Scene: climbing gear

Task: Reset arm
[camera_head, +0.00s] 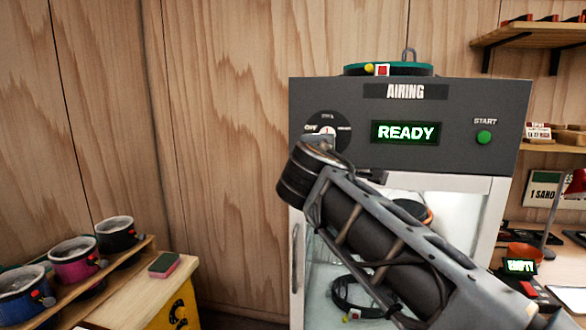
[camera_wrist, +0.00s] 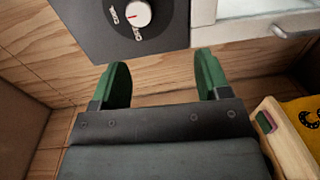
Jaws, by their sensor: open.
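My gripper is open and empty in the wrist view (camera_wrist: 161,85), with its two green fingers apart. Beyond the fingertips is the airing cabinet's dark panel with a white dial (camera_wrist: 138,14). In the head view my arm reaches up in front of the airing cabinet (camera_head: 455,95), and the gripper itself is hidden behind my arm's end near the dial (camera_head: 328,130). I cannot tell how far the fingers are from the panel. The cabinet's display (camera_head: 405,132) reads READY, and a green START button (camera_head: 484,137) is at its right.
A coiled item (camera_head: 388,69) lies on top of the cabinet, and a dark coil (camera_head: 352,296) is inside it. Several pots (camera_head: 73,259) stand on a wooden rack at left, near a green and pink block (camera_head: 164,264). A shelf (camera_head: 530,36) and a red lamp (camera_head: 574,183) are at right.

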